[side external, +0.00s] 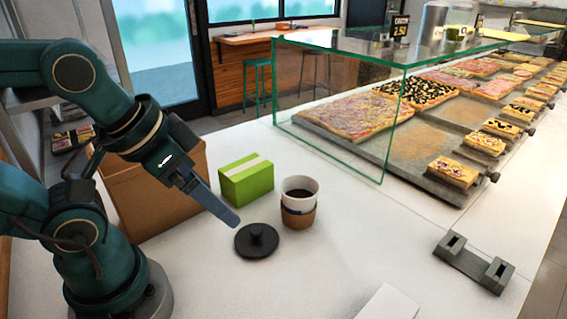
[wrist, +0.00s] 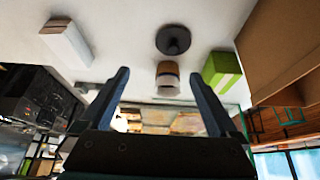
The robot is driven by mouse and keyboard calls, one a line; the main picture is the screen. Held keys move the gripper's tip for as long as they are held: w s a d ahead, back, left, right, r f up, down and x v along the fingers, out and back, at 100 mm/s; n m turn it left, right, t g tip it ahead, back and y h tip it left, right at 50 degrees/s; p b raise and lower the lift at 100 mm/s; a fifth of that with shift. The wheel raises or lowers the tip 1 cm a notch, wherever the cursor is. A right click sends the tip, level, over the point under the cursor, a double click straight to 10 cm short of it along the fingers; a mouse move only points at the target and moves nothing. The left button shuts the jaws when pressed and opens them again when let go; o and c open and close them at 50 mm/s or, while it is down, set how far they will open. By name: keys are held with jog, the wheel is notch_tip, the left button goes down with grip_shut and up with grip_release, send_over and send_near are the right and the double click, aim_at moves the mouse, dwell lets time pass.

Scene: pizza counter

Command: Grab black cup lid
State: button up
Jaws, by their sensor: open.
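The black cup lid (side external: 257,240) lies flat on the white counter, with a small knob on top. In the wrist view the lid (wrist: 173,40) is beyond my fingertips, near the top centre. A white paper cup with a brown sleeve (side external: 298,203) stands upright beside the lid, with dark liquid inside; it also shows in the wrist view (wrist: 168,80). My gripper (side external: 232,219) is above the counter, up and left of the lid in the side view. In the wrist view my gripper (wrist: 162,78) is open and empty, its two fingers wide apart.
A green box (side external: 246,180) stands behind the lid, and a cardboard box (side external: 150,195) stands to its left. A glass case (side external: 340,120) covers pizza trays behind. A grey slotted holder (side external: 472,264) and a white box (side external: 388,304) are to the right. Counter between is clear.

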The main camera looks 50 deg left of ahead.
jog(key=shift+c, duration=1.4)
